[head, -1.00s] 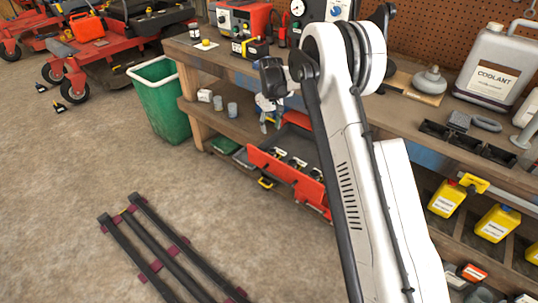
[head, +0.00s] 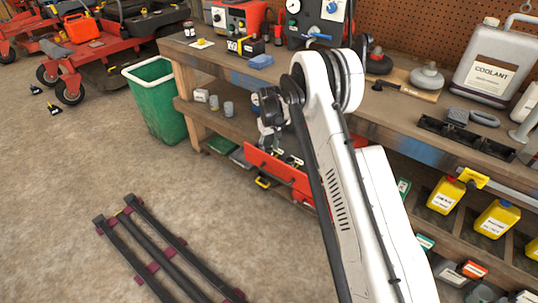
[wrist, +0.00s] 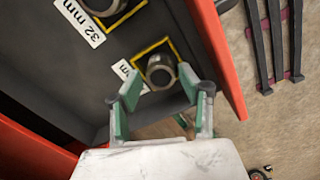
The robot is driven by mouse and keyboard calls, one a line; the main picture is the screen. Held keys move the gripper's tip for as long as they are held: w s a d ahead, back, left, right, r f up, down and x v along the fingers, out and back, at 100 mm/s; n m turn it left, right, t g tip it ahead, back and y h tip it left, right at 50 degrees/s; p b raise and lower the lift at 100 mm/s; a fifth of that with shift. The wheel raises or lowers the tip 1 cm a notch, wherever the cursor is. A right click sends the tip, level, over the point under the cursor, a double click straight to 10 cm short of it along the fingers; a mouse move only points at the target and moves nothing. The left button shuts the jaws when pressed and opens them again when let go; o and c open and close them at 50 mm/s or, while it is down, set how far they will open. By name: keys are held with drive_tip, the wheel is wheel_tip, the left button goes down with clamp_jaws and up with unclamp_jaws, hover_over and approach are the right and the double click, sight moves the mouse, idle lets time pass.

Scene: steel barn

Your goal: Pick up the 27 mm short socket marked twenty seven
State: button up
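A dark round socket (wrist: 160,72) sits in a yellow-outlined square in the red drawer, which shows in the wrist view (wrist: 217,60) and in the head view (head: 275,172). My gripper (wrist: 158,84), with green finger pads, is open and empty. Its fingertips lie either side of the socket in the picture; whether they reach down around it I cannot tell. In the head view my gripper (head: 270,135) is over the drawer, with its fingers hard to make out.
Another socket (wrist: 103,5) stands by a "32 mm" label (wrist: 80,22). The drawer's red walls stand close around. The workbench top (head: 400,105) is above the drawer, and a green bin (head: 158,105) stands at left. Dark rails (head: 155,250) lie on the floor.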

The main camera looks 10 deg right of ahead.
drive_tip(key=shift+f, duration=0.85)
clamp_jaws()
